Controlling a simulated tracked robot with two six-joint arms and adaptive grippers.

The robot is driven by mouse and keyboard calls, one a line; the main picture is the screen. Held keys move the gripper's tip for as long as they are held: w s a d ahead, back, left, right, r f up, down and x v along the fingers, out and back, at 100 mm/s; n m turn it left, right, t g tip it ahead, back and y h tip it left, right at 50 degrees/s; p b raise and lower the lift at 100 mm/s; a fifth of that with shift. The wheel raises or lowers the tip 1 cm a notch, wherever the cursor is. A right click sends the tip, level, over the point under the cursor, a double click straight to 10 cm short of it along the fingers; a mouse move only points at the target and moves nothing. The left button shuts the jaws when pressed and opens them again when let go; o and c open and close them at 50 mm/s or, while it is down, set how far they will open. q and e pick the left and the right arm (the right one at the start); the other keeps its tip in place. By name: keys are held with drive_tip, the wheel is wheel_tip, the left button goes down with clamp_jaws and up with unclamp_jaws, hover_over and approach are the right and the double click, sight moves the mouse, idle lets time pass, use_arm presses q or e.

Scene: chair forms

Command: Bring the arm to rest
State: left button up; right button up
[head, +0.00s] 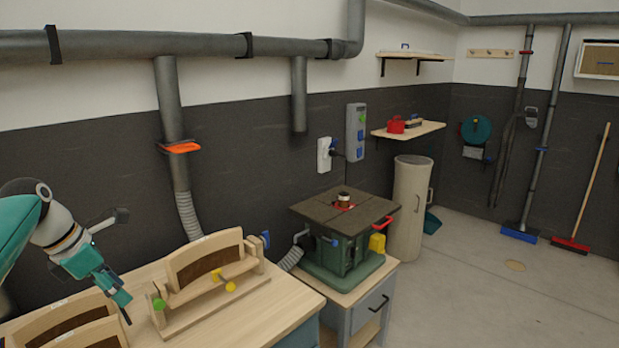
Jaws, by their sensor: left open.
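My left arm comes in from the left edge, with a teal link and a grey and white wrist. My left gripper (122,308) is open and seems empty, pointing down above the left part of the wooden workbench (283,306). It is left of a wooden chair form (205,261) with green and yellow knobs, apart from it in the picture. More wooden forms (66,322) lie at the lower left, close to the gripper; whether the fingertips touch them I cannot tell. My right gripper is not in view.
Brooms (590,190) lean at the right wall.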

use_arm(q)
drive_tip(key=s+d+f+m+g+h, duration=0.1)
drive_tip(key=s+d+f+m+g, duration=0.15)
drive_tip(key=d+f, duration=0.55)
drive_tip(key=s+d+f+m+g, duration=0.2)
drive_tip(key=s+d+f, duration=0.15)
drive_tip(key=f, duration=0.95)
drive_tip(key=s+d+f+m+g+h, duration=0.1)
drive_tip(key=s+d+f+m+g, duration=0.1)
drive_tip(key=d+f, duration=0.65)
drive_tip(key=s+d+f+m+t, duration=0.1)
drive_tip(key=s+d+f+m, duration=0.3)
drive_tip(key=s+f+m, duration=0.5)
drive_tip(key=s+d+f+m, duration=0.4)
drive_tip(key=s+f+m, duration=0.15)
drive_tip(key=s, duration=0.75)
drive_tip(key=w+m+t, duration=0.2)
drive_tip(key=w+m, duration=0.1)
drive_tip(key=w+m+t+y, duration=0.1)
drive_tip(key=shift+w+a+f+m, duration=0.2)
drive_tip(key=shift+a+f+m, duration=0.1)
drive_tip(key=shift+f+m, duration=0.1)
